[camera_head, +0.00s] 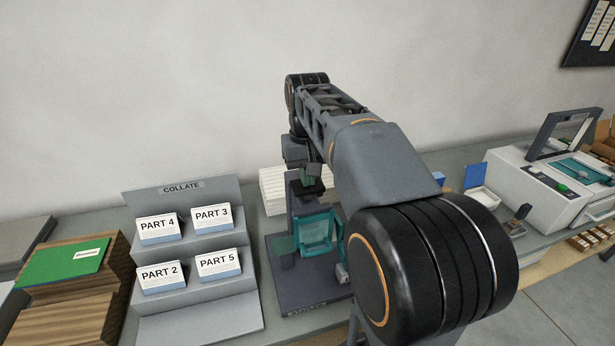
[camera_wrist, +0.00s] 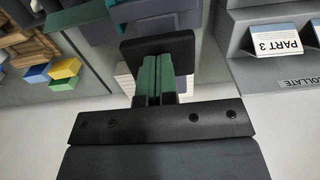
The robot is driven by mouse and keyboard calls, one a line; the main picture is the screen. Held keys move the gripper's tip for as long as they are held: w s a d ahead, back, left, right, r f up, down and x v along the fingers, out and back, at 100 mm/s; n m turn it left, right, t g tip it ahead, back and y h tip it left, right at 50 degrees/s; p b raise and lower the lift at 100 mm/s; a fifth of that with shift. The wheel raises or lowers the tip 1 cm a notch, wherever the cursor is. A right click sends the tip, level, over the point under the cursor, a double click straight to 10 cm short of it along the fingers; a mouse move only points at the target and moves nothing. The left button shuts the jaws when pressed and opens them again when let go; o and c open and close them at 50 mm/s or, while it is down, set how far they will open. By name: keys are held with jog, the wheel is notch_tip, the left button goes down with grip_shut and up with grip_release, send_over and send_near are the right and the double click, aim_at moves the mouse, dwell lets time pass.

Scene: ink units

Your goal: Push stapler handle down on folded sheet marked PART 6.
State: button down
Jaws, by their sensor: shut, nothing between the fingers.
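The stapler (camera_head: 310,294) stands on the bench in the middle of the head view, with a dark base, a grey column and a teal clear guard (camera_head: 318,232) in front. Its black handle pad (camera_head: 310,188) is at the top of the column and also shows in the wrist view (camera_wrist: 178,44). My gripper (camera_head: 313,171) is shut and empty, with its green fingertips (camera_wrist: 158,66) over or at the pad. I cannot tell whether they touch it. No sheet marked PART 6 can be made out; my arm and the guard hide part of the stapler.
A grey COLLATE rack (camera_head: 190,190) left of the stapler holds cards PART 4, PART 3, PART 2 and PART 5. A white paper stack (camera_head: 272,190) is behind the stapler. A wooden block with a green board (camera_head: 65,264) is far left; a white machine (camera_head: 530,185) is right.

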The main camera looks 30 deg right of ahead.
notch_tip(320, 180, up, 9)
jog(key=p, duration=0.8)
jog(key=shift+f, duration=0.1)
